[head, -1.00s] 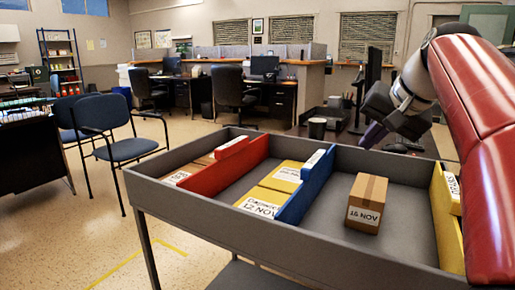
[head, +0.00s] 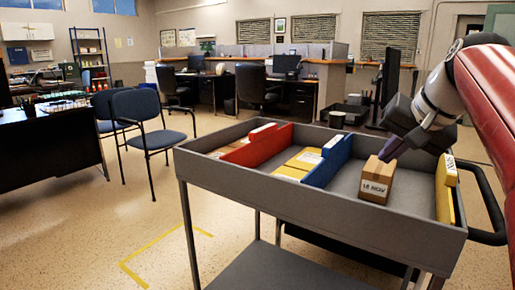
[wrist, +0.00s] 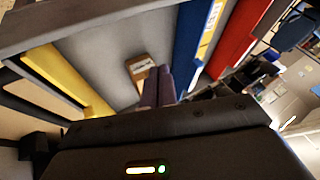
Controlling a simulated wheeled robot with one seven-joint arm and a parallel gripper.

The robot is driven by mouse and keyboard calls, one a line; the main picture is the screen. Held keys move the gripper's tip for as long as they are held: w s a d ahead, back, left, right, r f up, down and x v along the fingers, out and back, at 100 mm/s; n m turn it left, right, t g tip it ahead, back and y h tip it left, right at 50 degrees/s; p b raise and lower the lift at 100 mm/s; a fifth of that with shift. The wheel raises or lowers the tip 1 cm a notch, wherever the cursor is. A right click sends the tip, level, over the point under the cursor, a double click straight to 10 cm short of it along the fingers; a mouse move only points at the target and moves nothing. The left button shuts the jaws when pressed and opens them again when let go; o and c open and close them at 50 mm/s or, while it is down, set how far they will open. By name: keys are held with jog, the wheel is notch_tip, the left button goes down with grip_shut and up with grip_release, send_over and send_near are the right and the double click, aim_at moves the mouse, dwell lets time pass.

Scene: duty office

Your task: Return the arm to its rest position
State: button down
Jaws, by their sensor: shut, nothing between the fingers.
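My arm (head: 490,85) comes in from the right edge of the head view, red with a pale wrist. My gripper (head: 388,151) is dark with purplish fingers. It is shut and empty, above the right part of the grey cart tray. In the wrist view the closed fingers (wrist: 158,88) point over the tray, with a small cardboard box (wrist: 141,68) just beyond them. In the head view this box (head: 376,181), labelled 16 NOV, stands in the tray between the blue and yellow dividers. The fingers look apart from it, though the gap is hard to judge.
The grey cart (head: 300,200) has red (head: 257,147), blue (head: 327,161) and yellow (head: 445,190) dividers, with yellow packets (head: 305,158) between red and blue. Its black handle (head: 490,205) is at the right. Blue chairs (head: 147,125) stand left. Floor at left front is open.

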jog(key=s+a+f+n+h, duration=0.1)
jog(key=s+a+f, duration=0.3)
jog(key=s+f, duration=0.5)
jog(key=s+a+f+n+g+h, duration=0.1)
jog(key=s+a+f+n, duration=0.3)
jog(key=s+f, duration=0.5)
notch_tip(320, 180, down, 7)
jog(key=shift+s+a+f, duration=0.15)
jog(key=shift+s+a, duration=0.05)
jog(key=shift+a, duration=0.6)
